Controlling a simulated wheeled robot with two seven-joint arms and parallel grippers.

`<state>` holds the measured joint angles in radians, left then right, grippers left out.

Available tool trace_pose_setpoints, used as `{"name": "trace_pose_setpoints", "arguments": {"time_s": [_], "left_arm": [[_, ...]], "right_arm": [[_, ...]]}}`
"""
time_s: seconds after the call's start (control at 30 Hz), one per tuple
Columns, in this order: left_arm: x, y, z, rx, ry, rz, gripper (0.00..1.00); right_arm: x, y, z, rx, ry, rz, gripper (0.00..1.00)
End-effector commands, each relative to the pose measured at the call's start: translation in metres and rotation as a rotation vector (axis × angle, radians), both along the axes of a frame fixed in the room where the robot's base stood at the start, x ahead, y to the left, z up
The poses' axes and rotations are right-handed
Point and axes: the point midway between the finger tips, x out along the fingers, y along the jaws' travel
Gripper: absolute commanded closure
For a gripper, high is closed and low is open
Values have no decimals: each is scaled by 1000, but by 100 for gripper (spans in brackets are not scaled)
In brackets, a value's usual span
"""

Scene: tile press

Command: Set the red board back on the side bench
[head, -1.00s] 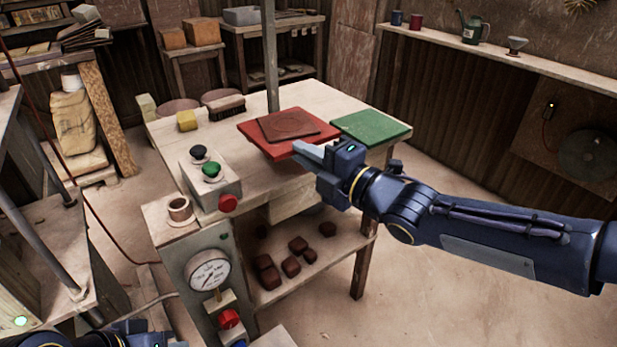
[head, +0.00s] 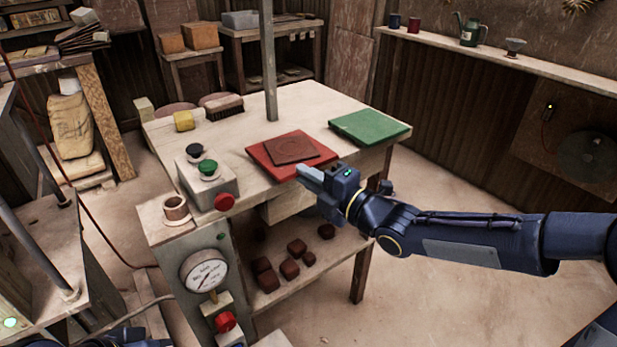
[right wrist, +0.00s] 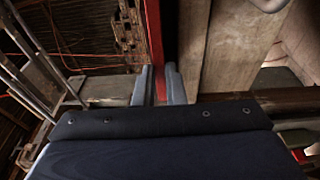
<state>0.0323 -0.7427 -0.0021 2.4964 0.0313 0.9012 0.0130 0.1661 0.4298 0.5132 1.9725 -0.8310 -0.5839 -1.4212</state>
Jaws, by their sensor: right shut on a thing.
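The red board (head: 277,171) lies flat over the front edge of the pale wooden bench (head: 232,135), with a square dark-red tile (head: 291,150) on top. I cannot tell if the board fully touches the bench. My right gripper (head: 310,177) is shut on its near right edge. In the right wrist view, the red board (right wrist: 153,40) shows as a thin strip running between the fingers (right wrist: 160,85). Only a dark blue bit of my left arm shows at the bottom left of the head view, and its fingers are hidden.
A green board (head: 370,127) lies to the right on the same bench. A metal post (head: 268,70) stands behind the red board. A button box (head: 208,182), a yellow block (head: 183,121) and a brush (head: 222,104) are at left. Several dark bricks (head: 290,268) sit on the lower shelf.

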Motion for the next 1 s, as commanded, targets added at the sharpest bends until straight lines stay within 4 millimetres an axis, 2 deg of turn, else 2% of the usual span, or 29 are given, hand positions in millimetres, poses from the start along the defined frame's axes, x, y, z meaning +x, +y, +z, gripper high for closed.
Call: {"name": "trace_pose_setpoints", "arguments": {"time_s": [0.03,0.07,0.23,0.57,0.73,1.0], "left_arm": [[0,0,-3,0,0,0,100],[0,0,-3,0,0,0,100],[0,0,-2,0,0,0,100],[0,0,3,0,0,0,100],[0,0,4,0,0,0,100],[0,0,12,0,0,0,100]], "right_arm": [[0,0,0,2,-6,1,100],[0,0,-2,0,0,0,88],[0,0,-1,0,0,0,68],[0,0,3,0,0,0,68],[-15,-19,1,-3,-2,-4,68],[-55,-63,1,-3,-1,-6,68]]}}
